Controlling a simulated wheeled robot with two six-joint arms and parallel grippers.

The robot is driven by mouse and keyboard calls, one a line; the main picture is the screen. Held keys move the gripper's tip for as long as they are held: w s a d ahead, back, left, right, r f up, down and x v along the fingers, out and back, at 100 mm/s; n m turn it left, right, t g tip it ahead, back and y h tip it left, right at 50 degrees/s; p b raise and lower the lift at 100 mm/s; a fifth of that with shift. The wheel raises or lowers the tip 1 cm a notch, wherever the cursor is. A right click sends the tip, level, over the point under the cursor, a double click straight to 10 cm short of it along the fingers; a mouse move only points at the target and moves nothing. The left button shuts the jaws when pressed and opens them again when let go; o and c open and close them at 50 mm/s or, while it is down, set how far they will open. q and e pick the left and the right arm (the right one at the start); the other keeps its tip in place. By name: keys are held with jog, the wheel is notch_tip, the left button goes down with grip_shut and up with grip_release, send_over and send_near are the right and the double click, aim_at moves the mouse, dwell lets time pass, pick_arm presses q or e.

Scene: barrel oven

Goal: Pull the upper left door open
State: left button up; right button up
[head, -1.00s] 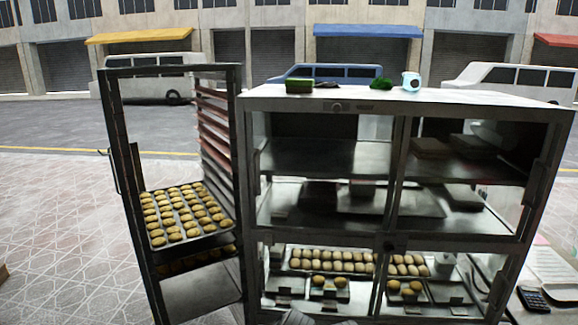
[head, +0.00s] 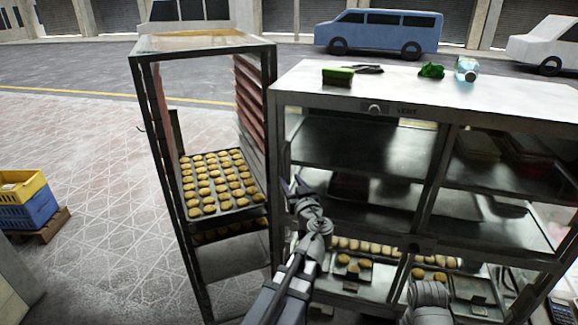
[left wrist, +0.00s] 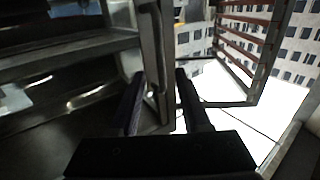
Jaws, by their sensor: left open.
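The upper left door (head: 355,150) is a dark-framed glass panel on the left half of the cabinet's upper level; it looks shut. My left gripper (head: 297,186) is open at the lower left edge of this door. In the left wrist view its two dark fingers (left wrist: 163,95) are apart. A metal upright with a dark vertical bar (left wrist: 155,60) shows ahead between them; I cannot tell whether they touch it. Cabinet shelves (left wrist: 80,45) show left of it. A grey part of my right arm shows low in the head view; its gripper is not in view.
A tall rack (head: 157,190) with a tray of buns (head: 218,182) stands close left of the cabinet. A green box (head: 338,76), a green cloth-like item (head: 431,70) and a light blue jar (head: 467,68) sit on the cabinet top. Crates (head: 28,200) stand far left on open paving.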

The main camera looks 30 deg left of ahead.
aim_at(284, 170)
pick_arm(q)
jog(key=x, duration=0.7)
jog(key=shift+w+a, duration=0.25)
jog(key=shift+a, duration=0.05)
grip_shut()
dwell(1.2)
